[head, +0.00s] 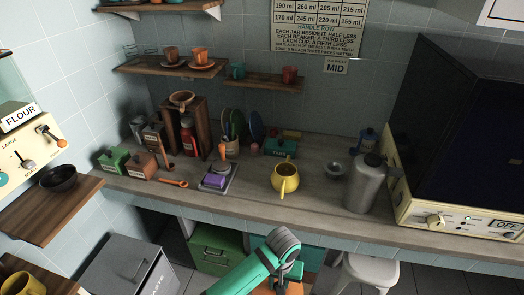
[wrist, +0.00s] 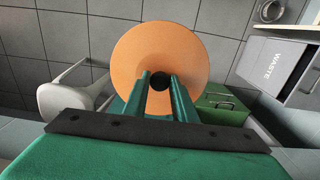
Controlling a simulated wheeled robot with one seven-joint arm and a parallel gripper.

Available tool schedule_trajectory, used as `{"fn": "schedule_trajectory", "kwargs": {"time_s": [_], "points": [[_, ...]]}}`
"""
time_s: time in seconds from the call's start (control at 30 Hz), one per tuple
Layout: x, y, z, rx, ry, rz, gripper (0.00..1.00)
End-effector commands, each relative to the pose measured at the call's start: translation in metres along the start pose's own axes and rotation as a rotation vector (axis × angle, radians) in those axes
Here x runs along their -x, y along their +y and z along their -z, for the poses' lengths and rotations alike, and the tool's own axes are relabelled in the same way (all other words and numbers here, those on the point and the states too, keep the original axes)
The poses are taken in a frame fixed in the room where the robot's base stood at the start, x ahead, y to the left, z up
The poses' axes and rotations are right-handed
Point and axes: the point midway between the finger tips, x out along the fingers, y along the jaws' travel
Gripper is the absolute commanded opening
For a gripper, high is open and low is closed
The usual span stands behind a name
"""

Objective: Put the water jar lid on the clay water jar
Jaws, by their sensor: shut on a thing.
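My gripper (wrist: 160,82) is shut on the dark knob of a round orange disc, which looks like the water jar lid (wrist: 188,45). The lid is held out over the floor, in front of the counter. In the head view part of the orange lid (head: 290,288) shows below my teal arm at the bottom edge; my fingers are hard to make out there. I cannot pick out a clay water jar for certain in either view.
The counter (head: 325,200) holds a yellow handled pot (head: 285,178), a tall grey jug (head: 364,186), a small grey bowl (head: 335,169) and a purple item on a scale (head: 214,181). A white stool (head: 368,270), a grey waste bin (head: 127,266) and a green box (head: 213,248) stand below.

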Motion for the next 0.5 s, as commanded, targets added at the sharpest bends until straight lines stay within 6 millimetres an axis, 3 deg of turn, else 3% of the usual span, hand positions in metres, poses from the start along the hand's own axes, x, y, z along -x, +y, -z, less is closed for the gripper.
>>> {"fn": "schedule_trajectory", "kwargs": {"time_s": [0.03, 0.1, 0.3, 0.4, 0.5], "points": [[-0.022, -0.011, 0.002, 0.048, -0.005, -0.004, 0.0], [-0.046, -0.023, 0.007, 0.095, -0.005, -0.004, 0.0], [-0.098, -0.049, 0.018, 0.194, -0.003, -0.002, 0.0], [-0.119, -0.06, 0.023, 0.236, -0.003, -0.002, 0.0], [-0.114, -0.054, 0.029, 0.224, 0.013, -0.007, 0.0]]}}
